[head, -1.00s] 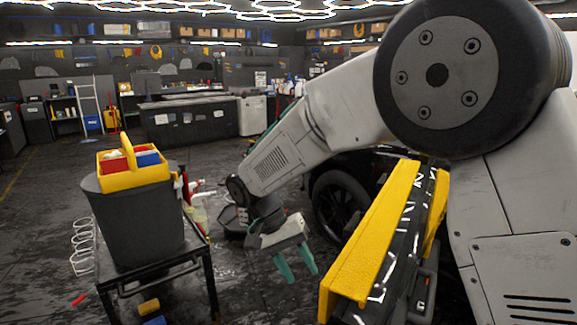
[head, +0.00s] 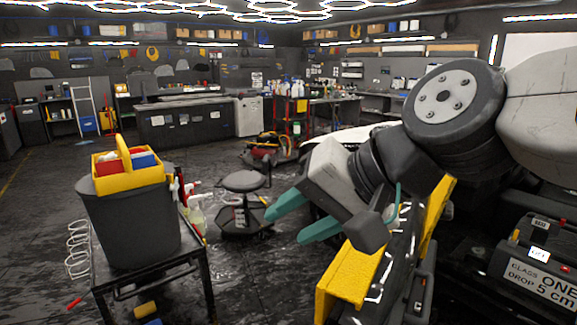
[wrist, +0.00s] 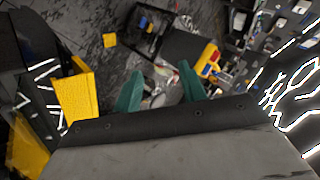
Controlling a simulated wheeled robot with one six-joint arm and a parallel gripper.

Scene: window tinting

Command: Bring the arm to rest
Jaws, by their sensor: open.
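My gripper (head: 302,218) is right of the middle in the head view. Its two teal fingers are spread apart and point to the left, with nothing between them. It is in front of a yellow-edged dark rack (head: 352,275), which it partly covers; I cannot tell whether they touch. My arm is folded in toward the right side of the picture. In the wrist view the teal fingers of my gripper (wrist: 159,88) also stand apart and empty.
A dark bin (head: 132,230) with a yellow caddy (head: 126,167) stands on a black cart at the left, spray bottles (head: 195,212) beside it. A stool (head: 243,200) is behind my gripper. A labelled black case (head: 540,280) is at the lower right. Open floor lies farther back.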

